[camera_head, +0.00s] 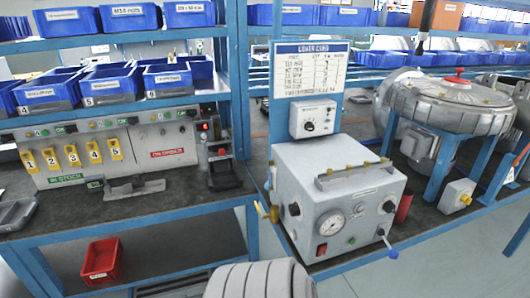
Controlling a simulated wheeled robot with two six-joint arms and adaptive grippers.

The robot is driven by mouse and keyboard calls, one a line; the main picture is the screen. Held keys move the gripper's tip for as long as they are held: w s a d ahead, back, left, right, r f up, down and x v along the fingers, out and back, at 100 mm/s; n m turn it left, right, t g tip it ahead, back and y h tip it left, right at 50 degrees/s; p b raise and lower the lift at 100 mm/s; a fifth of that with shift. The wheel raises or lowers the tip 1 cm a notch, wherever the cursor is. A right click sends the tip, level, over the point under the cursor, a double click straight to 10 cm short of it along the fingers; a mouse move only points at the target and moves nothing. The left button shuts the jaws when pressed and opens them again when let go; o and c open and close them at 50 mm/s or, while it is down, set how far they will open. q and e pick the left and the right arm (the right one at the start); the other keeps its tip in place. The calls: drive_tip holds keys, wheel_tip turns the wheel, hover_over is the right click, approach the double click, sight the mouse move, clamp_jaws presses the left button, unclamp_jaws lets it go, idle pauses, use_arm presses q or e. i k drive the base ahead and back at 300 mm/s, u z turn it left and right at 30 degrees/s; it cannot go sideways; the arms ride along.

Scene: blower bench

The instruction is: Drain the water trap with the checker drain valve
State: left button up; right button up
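I cannot tell which of these two is the drain valve. A dark red cylinder (403,208) stands at its right side. No part is clearly recognisable as the water trap. Neither gripper is in view.
A round grey blower (452,104) sits on a blue stand at right, beside a small box with a yellow knob (457,195). A dark tool (425,27) hangs above. Blue bins (108,85) fill the left shelf. A red bin (101,261) lies below the left bench.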

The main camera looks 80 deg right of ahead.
sight(256, 204)
drive_tip(key=z, duration=2.7)
drive_tip(key=k, duration=0.6)
drive_tip(key=u, duration=0.6)
drive_tip(key=i, duration=0.5)
drive_tip(key=u, duration=0.5)
drive_tip(key=i, duration=1.05)
drive_tip(key=z, duration=0.55)
